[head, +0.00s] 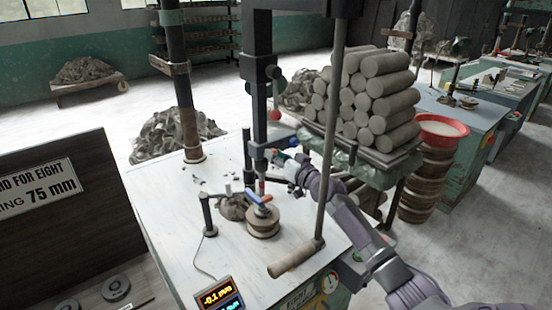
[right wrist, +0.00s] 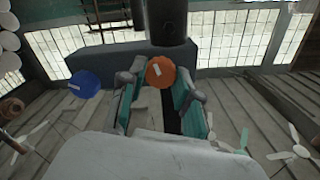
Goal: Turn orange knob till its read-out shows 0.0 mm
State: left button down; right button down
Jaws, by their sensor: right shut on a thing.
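The orange knob (right wrist: 160,72) is round with a pale mark on its face. It sits between the two teal-padded fingers of my right gripper (right wrist: 157,90) in the right wrist view, and they are shut on it. A blue knob (right wrist: 82,84) with a pale mark is to the left of the orange one in the right wrist view. The read-out (head: 217,297) shows -0.1 mm in orange; a blue line below is cut off. My left gripper is not in view.
A white-topped bench (head: 170,215) carries a round clay piece (head: 263,222) below the column. A vertical bar with a wooden handle (head: 295,258) stands close to my right arm. Stacked clay rolls (head: 385,105) and a red basin (head: 442,128) are behind.

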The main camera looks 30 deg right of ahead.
jog(key=m, duration=0.6)
jog(key=shift+f, duration=0.1)
dwell(0.5)
jog(key=c, duration=0.8)
grip_release()
jog(key=shift+s, duration=0.1)
jog(key=s, duration=0.8)
jog(key=s+d, duration=0.1)
jog(key=s, duration=0.2)
jog(key=shift+s, duration=0.4)
jog(key=shift+f, duration=0.1)
